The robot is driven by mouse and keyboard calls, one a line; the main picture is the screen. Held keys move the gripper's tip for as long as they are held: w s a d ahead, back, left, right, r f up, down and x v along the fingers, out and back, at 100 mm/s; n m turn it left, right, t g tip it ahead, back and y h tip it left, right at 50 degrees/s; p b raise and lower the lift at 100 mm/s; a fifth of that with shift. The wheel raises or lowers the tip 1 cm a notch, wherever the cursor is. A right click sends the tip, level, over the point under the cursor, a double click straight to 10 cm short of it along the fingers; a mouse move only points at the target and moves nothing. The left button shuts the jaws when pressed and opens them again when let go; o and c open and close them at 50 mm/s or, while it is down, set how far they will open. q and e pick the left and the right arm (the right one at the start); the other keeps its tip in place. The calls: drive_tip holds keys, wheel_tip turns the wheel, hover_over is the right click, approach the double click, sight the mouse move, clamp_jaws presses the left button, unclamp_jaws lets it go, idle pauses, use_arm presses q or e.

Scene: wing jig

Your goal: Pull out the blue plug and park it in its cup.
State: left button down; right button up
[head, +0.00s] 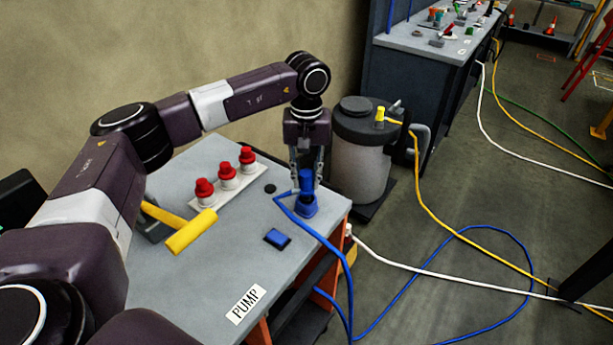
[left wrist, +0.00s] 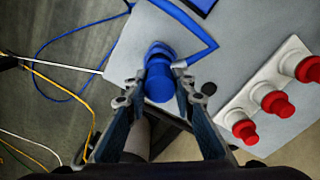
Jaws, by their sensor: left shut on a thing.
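The blue plug (head: 306,181) stands upright near the right edge of the grey PUMP table (head: 205,262), and it also shows in the left wrist view (left wrist: 159,84). Its lower end is at a blue cup-like holder (head: 306,209); I cannot tell how deep it sits. A blue cable leaves the plug's side. My left gripper (head: 306,172) points down from above, shut on the plug, with one finger on each side in the left wrist view (left wrist: 156,97). A blue square fitting (head: 277,238) lies on the table nearer the front. My right gripper is not in view.
A white strip with three red-capped knobs (head: 227,183) and a yellow-handled lever (head: 191,231) lie to the left. A grey tank (head: 360,160) stands behind the table. Blue, yellow and white cables cross the floor at right. The table's front is clear around the PUMP label (head: 245,304).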

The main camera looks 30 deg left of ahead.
use_arm(q)
drive_tip(key=shift+f+b, duration=0.8)
drive_tip(key=shift+f, duration=0.3)
drive_tip(key=c, duration=1.5)
unclamp_jaws()
drive_tip(key=shift+c, duration=0.2)
wheel_tip(320, 180, up, 12)
drive_tip(key=shift+f, duration=0.1)
